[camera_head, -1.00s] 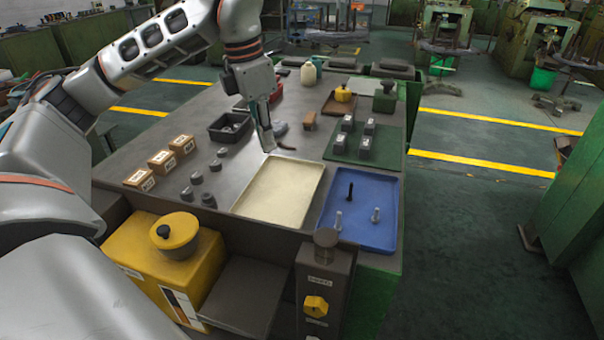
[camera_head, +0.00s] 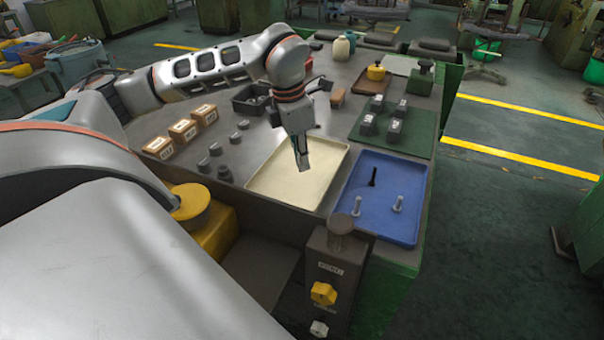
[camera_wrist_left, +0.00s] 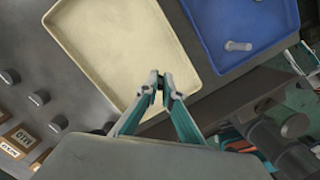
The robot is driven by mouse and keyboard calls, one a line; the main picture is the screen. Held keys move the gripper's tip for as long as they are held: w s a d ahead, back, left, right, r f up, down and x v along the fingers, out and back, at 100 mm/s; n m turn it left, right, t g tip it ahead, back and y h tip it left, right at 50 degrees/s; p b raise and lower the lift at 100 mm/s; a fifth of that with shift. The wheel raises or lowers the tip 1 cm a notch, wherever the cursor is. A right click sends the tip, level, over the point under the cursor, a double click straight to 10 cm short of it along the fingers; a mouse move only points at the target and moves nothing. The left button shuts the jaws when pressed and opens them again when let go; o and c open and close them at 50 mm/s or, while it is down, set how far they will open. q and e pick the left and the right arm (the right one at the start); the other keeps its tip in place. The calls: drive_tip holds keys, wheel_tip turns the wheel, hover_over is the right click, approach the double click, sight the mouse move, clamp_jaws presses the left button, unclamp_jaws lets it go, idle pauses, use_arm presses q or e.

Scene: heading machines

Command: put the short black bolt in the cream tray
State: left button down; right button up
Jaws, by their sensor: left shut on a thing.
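The cream tray (camera_head: 322,180) lies on the bench; it also fills the upper middle of the left wrist view (camera_wrist_left: 110,35). My left gripper (camera_head: 303,164) points down over the tray. In the left wrist view, its fingertips (camera_wrist_left: 161,88) are closed on a small dark thing, the short black bolt (camera_wrist_left: 160,81), mostly hidden by the fingers. How high it is above the tray floor is hard to tell.
Left are grey knobs (camera_head: 216,149) and labelled boxes (camera_head: 183,132). A dark bin (camera_head: 246,101) and a green board (camera_head: 412,141) stand behind.

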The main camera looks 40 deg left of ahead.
sight(302, 186)
use_arm(q)
drive_tip(key=shift+f, duration=2.65)
drive_tip(key=shift+f, duration=0.1)
drive_tip(key=shift+f, duration=0.15)
drive_tip(key=c, duration=2.2)
unclamp_jaws()
drive_tip(key=r, duration=0.4)
drive_tip(key=s+r, duration=0.1)
drive_tip(key=r, duration=0.7)
drive_tip(key=shift+s+a+r+p, duration=0.2)
drive_tip(key=shift+s+a+p, duration=0.05)
drive_tip(key=shift+a+p, duration=0.15)
drive_tip(key=shift+s+f, duration=0.1)
